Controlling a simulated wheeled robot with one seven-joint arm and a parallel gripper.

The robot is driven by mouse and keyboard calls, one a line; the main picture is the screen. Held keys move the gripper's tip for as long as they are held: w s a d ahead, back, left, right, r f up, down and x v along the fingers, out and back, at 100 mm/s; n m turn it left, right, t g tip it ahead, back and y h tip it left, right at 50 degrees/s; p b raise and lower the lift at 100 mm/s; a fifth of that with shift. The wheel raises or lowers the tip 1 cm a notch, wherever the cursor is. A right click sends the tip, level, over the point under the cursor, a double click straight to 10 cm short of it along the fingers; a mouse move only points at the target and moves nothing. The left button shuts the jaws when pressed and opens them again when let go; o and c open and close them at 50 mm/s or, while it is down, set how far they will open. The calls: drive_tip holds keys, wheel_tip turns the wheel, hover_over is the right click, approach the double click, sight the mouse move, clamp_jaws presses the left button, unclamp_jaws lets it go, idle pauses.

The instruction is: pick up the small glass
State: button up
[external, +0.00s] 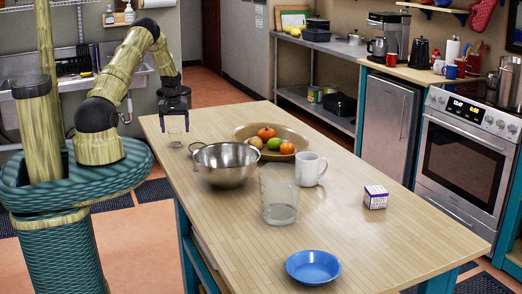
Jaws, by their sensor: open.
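The small glass (175,138) is a clear, short tumbler standing upright on the wooden table near its far left corner. My gripper (174,129) points down directly over the glass, with its two dark fingers apart. The fingers seem to reach down to about the height of the glass rim, one on either side as seen here. Whether they touch the glass cannot be told from this view. Nothing is visibly held.
A white mug (310,170), a large clear container (279,196), a small box (375,197) and a blue bowl (313,267) stand farther along the table (225,225).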

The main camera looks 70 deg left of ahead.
sight(175, 137)
drive_tip(key=shift+s+f+p, duration=0.15)
drive_tip(key=shift+f+p, duration=0.3)
drive_tip(key=shift+p, duration=0.05)
drive_tip(key=shift+w+a+f+p, duration=0.15)
drive_tip(key=shift+f+p, duration=0.35)
drive_tip(key=shift+f, duration=0.55)
drive_tip(key=shift+w+a+f+p, duration=0.15)
drive_tip(key=shift+f+p, duration=0.35)
drive_tip(key=shift+f, duration=0.55)
drive_tip(key=shift+s, duration=0.15)
drive_tip(key=c, duration=1.2)
wheel_tip(175, 137, up, 10)
drive_tip(key=b, duration=0.3)
drive_tip(key=shift+b, duration=0.4)
